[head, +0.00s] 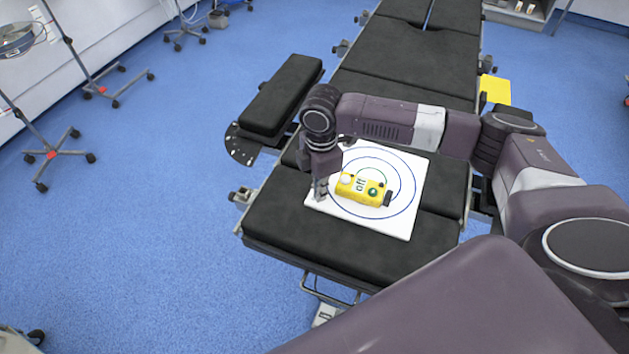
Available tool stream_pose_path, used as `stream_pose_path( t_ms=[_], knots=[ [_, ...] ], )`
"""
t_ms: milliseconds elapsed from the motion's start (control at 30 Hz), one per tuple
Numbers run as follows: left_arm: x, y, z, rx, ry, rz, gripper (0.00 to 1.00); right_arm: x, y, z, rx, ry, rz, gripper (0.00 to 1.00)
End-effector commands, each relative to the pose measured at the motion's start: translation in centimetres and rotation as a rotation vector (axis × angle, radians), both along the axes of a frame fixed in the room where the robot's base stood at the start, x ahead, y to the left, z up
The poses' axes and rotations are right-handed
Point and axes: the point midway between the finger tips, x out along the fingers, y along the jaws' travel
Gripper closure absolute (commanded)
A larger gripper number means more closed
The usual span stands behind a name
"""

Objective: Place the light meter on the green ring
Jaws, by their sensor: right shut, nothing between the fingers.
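The yellow light meter (361,189) lies flat on a white board (399,231) on the operating table. The board carries printed rings, the outer ones blue. The green ring (372,169) is the small inner one; the meter covers its near part. The meter's dark end points right. My right gripper (320,192) points down at the board's left edge, just left of the meter's pale end. It is shut and empty; I cannot tell whether it touches the meter. My left gripper is out of view.
The black padded operating table (305,226) runs away to the back, with a padded side board (283,95) at its left. A yellow sheet (496,90) is at its right edge. Wheeled stands (53,153) are on the blue floor at left. The table's near part is clear.

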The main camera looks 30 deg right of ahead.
Motion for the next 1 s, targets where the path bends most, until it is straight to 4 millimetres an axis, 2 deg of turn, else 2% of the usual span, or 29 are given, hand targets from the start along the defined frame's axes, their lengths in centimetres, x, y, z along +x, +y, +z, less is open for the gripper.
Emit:
stream_pose_path(
  t_ms=[33,100,167,500,667,767,900,1000],
  knots=[
    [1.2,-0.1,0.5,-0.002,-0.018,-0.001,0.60,0.0,-0.9,0.3,-0.002,0.000,-0.003,1.00],
    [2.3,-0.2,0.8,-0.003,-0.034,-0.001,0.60,-0.1,-1.6,0.2,-0.002,0.001,-0.002,1.00],
    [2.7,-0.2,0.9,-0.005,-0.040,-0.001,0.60,-0.1,-2.0,0.2,-0.001,0.000,-0.001,1.00],
    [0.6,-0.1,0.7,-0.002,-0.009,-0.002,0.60,-0.1,-2.5,0.1,0.000,0.000,0.001,1.00],
    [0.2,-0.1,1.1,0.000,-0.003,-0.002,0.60,-0.1,-2.9,0.3,-0.001,0.001,-0.001,1.00],
    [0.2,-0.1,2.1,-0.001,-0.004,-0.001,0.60,-0.1,-4.5,0.6,0.000,0.002,-0.006,1.00],
    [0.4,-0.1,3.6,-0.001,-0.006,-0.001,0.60,-0.2,-7.5,0.6,-0.001,0.003,-0.007,1.00],
    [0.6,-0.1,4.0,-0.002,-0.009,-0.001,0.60,-0.3,-9.1,0.4,0.000,0.002,-0.004,1.00]
  ],
)
